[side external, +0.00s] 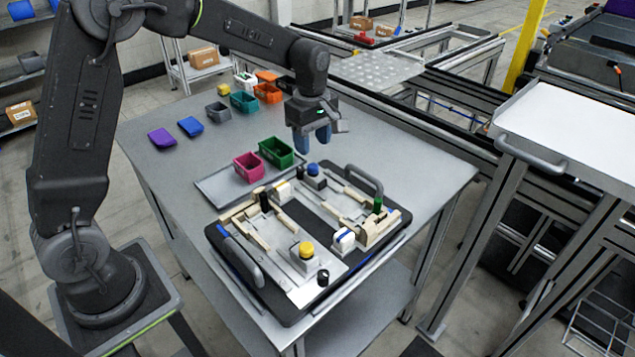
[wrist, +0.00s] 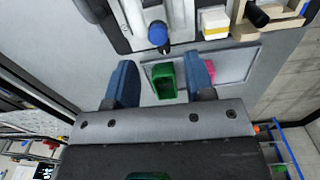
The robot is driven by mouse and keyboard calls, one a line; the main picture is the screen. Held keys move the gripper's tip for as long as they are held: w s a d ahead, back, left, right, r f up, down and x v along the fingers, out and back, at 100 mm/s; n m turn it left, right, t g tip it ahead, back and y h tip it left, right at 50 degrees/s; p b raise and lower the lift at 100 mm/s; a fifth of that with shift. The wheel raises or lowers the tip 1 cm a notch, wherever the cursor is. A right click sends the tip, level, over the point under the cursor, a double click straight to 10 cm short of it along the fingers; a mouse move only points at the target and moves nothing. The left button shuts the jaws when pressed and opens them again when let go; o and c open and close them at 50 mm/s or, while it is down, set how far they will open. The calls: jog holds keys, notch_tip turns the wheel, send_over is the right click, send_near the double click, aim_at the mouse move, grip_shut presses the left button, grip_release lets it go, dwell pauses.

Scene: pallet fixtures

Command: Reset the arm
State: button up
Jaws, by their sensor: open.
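My gripper (side external: 312,136) hangs above the table beyond the pallet fixture, near the green bin, with its blue fingers pointing down. In the wrist view my gripper (wrist: 160,88) has its two blue fingers spread apart with nothing held between them. The green bin (wrist: 163,82) shows below and between the fingers there. The pallet fixture (side external: 225,262) is a black tray with handles, lying on the grey table (side external: 437,172). It bears wooden pieces, a yellow-topped block (side external: 306,250) and a blue-topped knob (side external: 313,169).
A magenta bin (side external: 248,166) and the green bin (side external: 277,152) stand on a flat metal tray (side external: 213,188). Several small bins stand at the table's far end. Purple (side external: 162,138) and blue (side external: 190,126) pieces lie at the left. A conveyor frame (side external: 440,110) runs behind the table.

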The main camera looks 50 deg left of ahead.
jog(key=s+d+r+m+t, duration=0.1)
jog(key=s+r+m+t, duration=0.1)
jog(key=s+r+m, duration=0.55)
jog(key=s+d+r+m+t, duration=0.2)
jog(key=s+r+m, duration=0.2)
jog(key=s, duration=0.6)
jog(key=s+f+m+t, duration=0.1)
jog(key=s+m, duration=0.5)
jog(key=s, duration=0.1)
jog(key=shift+s+d+f, duration=0.2)
jog(key=shift+s+f, duration=0.05)
jog(key=shift+s, duration=0.15)
